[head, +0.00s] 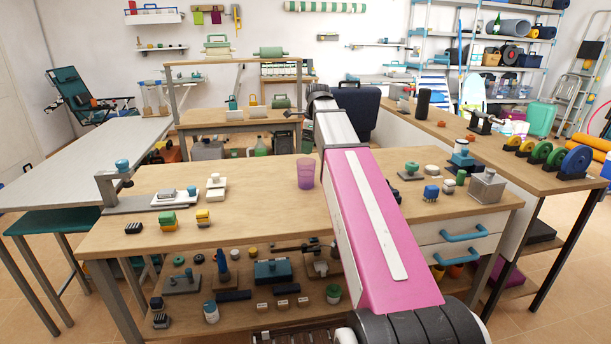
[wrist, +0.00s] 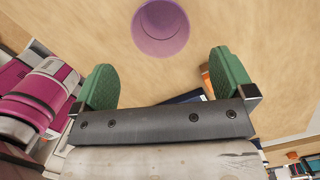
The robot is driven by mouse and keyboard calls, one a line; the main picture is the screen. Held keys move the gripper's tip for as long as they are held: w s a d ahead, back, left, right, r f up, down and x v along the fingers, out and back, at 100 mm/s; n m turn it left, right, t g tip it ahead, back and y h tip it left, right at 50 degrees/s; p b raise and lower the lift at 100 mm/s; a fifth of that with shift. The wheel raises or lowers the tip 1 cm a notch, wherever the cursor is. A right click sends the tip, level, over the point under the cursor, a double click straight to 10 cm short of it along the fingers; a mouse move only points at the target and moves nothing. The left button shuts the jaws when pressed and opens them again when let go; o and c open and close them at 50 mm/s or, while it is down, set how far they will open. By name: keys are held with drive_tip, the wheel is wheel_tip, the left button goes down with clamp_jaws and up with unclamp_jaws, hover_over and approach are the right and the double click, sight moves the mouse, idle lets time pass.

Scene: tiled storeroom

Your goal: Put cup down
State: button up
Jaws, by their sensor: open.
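A purple, see-through cup (head: 306,172) stands upright on the wooden workbench (head: 250,205), just left of my pink arm in the head view. In the wrist view the cup (wrist: 161,27) shows at the top, its rim facing the camera. My gripper (wrist: 163,62) is open, with its two green fingers spread wide and nothing between them. The cup is beyond the fingertips and apart from them. In the head view my gripper cannot be made out; my arm hides part of the bench.
Small blocks (head: 167,219) and a white stacked piece (head: 215,187) sit left of the cup. A metal flask-like box (head: 487,186) and several small parts stand on the right. Bench top around the cup's left and front is clear. A lower shelf holds many parts.

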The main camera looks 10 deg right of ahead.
sight(306, 174)
drive_tip(key=f, duration=0.3)
drive_tip(key=a+f, duration=0.1)
drive_tip(key=f, duration=0.4)
drive_tip(key=shift+w+a+f, duration=0.15)
drive_tip(key=shift+w+f, duration=0.15)
drive_tip(key=shift+f, duration=0.05)
drive_tip(key=c, duration=1)
drive_tip(key=shift+r, duration=0.1)
